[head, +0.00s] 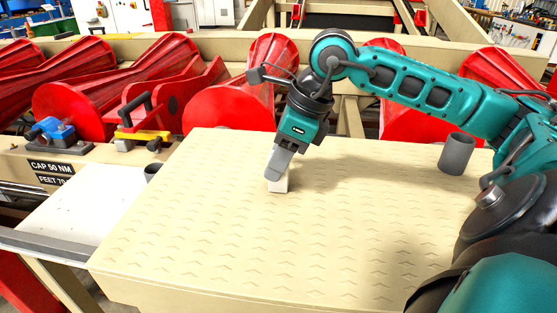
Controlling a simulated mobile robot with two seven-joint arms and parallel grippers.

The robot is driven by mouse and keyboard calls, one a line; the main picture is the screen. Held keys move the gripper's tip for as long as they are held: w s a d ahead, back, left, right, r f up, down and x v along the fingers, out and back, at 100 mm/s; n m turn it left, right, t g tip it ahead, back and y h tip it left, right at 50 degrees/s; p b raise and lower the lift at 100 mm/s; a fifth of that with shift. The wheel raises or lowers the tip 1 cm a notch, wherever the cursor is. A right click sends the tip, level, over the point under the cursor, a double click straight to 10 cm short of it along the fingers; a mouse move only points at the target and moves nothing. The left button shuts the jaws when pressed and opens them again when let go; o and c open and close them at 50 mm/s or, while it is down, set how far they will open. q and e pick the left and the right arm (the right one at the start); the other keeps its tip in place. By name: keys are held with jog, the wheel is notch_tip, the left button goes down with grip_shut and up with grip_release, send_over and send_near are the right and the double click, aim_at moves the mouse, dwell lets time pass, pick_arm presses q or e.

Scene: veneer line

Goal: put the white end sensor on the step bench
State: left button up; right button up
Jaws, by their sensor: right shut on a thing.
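The white end sensor (279,186) is a small white block at the middle of the step bench, towards its back half. My right gripper (279,171) points down from above and is shut on it; its grey finger hides the upper part of the sensor. The sensor's lower end is at or just above the bench top; I cannot tell whether it touches. The step bench (250,245) has a broad beige top with a raised chevron pattern. My left gripper is not in view.
A grey cup-like cylinder (456,153) stands at the bench's right back, under my right arm. Blue (50,131) and yellow (141,136) clamps sit on the beam at left. Red rollers line the back. The bench's front is clear.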

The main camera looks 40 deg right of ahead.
jog(key=shift+f, duration=0.15)
jog(key=o, duration=1.1)
jog(key=v, duration=1.2)
jog(key=shift+r, duration=0.25)
jog(key=shift+f, duration=0.1)
